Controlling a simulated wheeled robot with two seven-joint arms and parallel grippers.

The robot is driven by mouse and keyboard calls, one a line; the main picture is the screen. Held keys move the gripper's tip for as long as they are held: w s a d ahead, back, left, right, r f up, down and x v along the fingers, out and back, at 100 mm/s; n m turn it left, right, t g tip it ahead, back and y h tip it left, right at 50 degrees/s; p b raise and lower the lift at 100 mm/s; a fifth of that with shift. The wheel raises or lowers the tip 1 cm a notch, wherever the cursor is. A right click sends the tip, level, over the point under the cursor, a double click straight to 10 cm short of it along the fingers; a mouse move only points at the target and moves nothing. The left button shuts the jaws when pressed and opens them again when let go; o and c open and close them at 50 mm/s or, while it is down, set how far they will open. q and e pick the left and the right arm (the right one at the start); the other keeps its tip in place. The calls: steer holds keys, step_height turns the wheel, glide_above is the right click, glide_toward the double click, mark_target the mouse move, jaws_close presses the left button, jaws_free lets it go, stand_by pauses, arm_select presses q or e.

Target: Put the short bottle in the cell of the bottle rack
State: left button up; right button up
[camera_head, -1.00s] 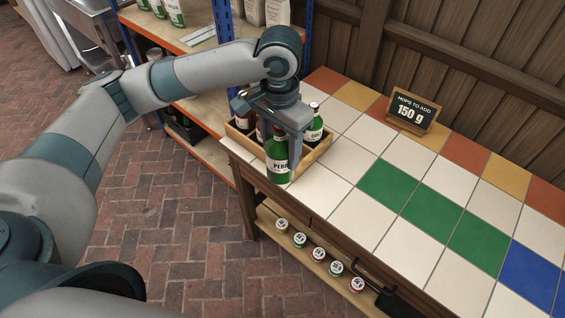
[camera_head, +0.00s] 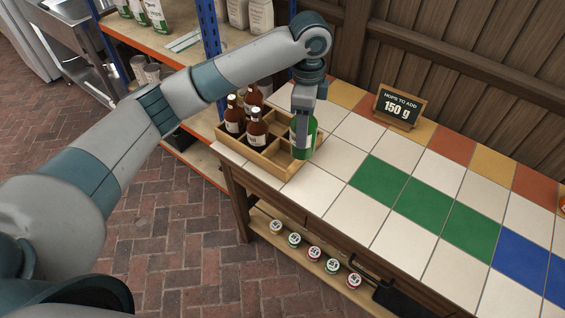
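The bottle rack (camera_head: 270,169) is a light wooden crate with cells at the left end of the tiled counter. Brown bottles with pale labels stand in its left part. Bare cells show in its front right part. A green bottle (camera_head: 310,137) with a white label is at the rack's right end, upright, its top hidden by my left gripper (camera_head: 301,140). My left gripper points down with its fingers around this bottle, one finger crossing its front. The bottle's base overlaps the rack's right wall, so whether it is inside a cell is unclear. My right gripper is out of view.
The coloured tiles (camera_head: 425,203) to the right are clear. Several round-lidded jars (camera_head: 313,253) line the lower shelf. A blue-posted shelf (camera_head: 209,35) stands behind left.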

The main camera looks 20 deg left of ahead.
arm_select(q)
steer(key=w+d+f+m, duration=0.2)
steer(key=w+d+m, duration=0.3)
steer(key=m, duration=0.6)
steer(key=shift+w, duration=0.35)
steer(key=shift+a, duration=0.1)
steer(key=s+a+f+p, duration=0.1)
steer(key=a+f+p, duration=0.3)
steer(key=a+f, duration=0.3)
steer(key=a, duration=0.4)
steer(key=shift+a+p, duration=0.3)
steer(key=shift+p, duration=0.1)
steer(key=shift+f, duration=0.1)
